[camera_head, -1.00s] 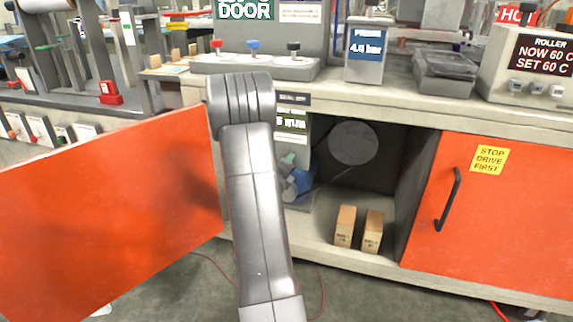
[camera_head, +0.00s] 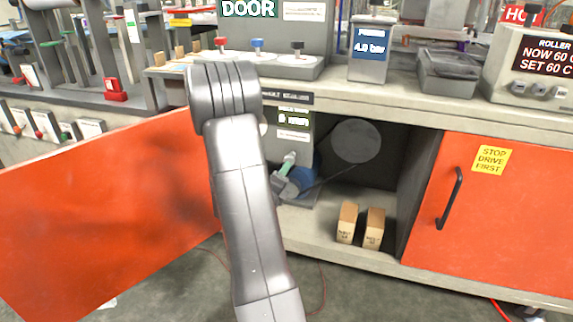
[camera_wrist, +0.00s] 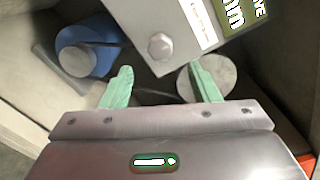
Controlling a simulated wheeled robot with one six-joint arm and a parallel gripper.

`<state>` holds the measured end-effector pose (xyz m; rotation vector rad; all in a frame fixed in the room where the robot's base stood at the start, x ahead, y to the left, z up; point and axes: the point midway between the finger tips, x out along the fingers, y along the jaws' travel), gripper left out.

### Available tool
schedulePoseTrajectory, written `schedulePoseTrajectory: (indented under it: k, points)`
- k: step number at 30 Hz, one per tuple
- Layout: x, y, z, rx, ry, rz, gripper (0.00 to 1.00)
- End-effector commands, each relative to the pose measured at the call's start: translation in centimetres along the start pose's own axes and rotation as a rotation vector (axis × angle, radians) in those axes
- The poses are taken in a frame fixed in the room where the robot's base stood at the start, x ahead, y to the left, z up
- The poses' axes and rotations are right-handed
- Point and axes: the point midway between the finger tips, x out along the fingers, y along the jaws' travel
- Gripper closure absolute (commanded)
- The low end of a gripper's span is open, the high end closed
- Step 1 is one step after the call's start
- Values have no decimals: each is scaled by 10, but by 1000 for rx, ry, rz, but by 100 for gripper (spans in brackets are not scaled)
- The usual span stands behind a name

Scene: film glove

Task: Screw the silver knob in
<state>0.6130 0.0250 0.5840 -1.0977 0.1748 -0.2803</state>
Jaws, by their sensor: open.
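The silver knob (camera_wrist: 161,46) is on the lower part of a grey box (camera_wrist: 187,22) in the wrist view. In the head view a pale round knob (camera_head: 263,127) shows on the box's front, right at the edge of my arm. My gripper (camera_wrist: 163,82) is open, its two green fingers well apart and nothing between them. In the wrist view the knob lies ahead of the gap, roughly centred between the fingertips, and no contact shows. In the head view my gripper (camera_head: 287,163) is partly hidden by its own arm, inside the cabinet opening below the bench.
A blue motor (camera_wrist: 92,42) and a round grey pulley (camera_wrist: 223,76) with a belt flank the fingers. Two small cartons (camera_head: 360,225) stand on the cabinet floor (camera_head: 305,226). An open orange door (camera_head: 105,215) is at left, a closed one (camera_head: 505,220) at right.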

Motion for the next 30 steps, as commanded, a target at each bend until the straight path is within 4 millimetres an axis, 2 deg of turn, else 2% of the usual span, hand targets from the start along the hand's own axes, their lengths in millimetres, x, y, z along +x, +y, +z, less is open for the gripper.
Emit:
schedulePoseTrajectory:
  k: [3,6,12,23,26,30]
  points:
    - [-24,-1,1,-1,-1,2,45]
    - [-38,0,1,0,0,2,45]
    - [-50,0,0,0,0,0,45]
    - [-48,0,-1,1,1,-1,45]
    - [-42,1,-1,2,2,-1,45]
    - [-21,1,-1,4,3,-3,45]
